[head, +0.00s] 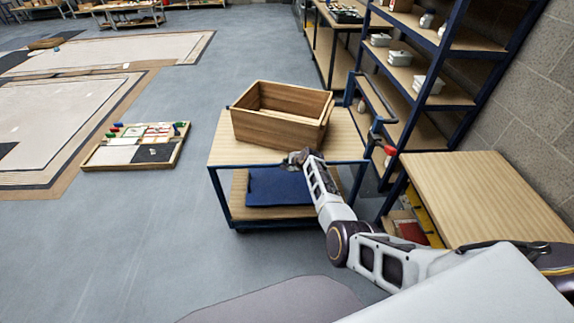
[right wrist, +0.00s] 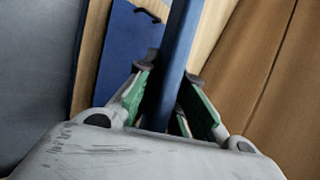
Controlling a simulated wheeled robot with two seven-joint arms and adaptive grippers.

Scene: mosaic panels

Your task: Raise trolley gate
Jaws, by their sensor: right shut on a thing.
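The trolley (head: 232,151) has a wooden top and a dark blue frame, with a wooden crate (head: 268,130) on top. My right gripper (head: 297,158) reaches the trolley's near edge, beside the crate. In the right wrist view, its green-padded fingers (right wrist: 168,85) are shut on a blue bar (right wrist: 180,45) of the trolley. I cannot tell whether this bar belongs to the gate. A flat blue panel (head: 278,187) lies low in the trolley; it also shows in the right wrist view (right wrist: 122,65), with a dark handle. My left gripper is not in view.
A wooden-topped bench (head: 485,190) stands close on the right of my arm. Tall shelves (head: 440,90) hold white containers behind it. A framed mosaic tray (head: 135,148) lies on the floor at left.

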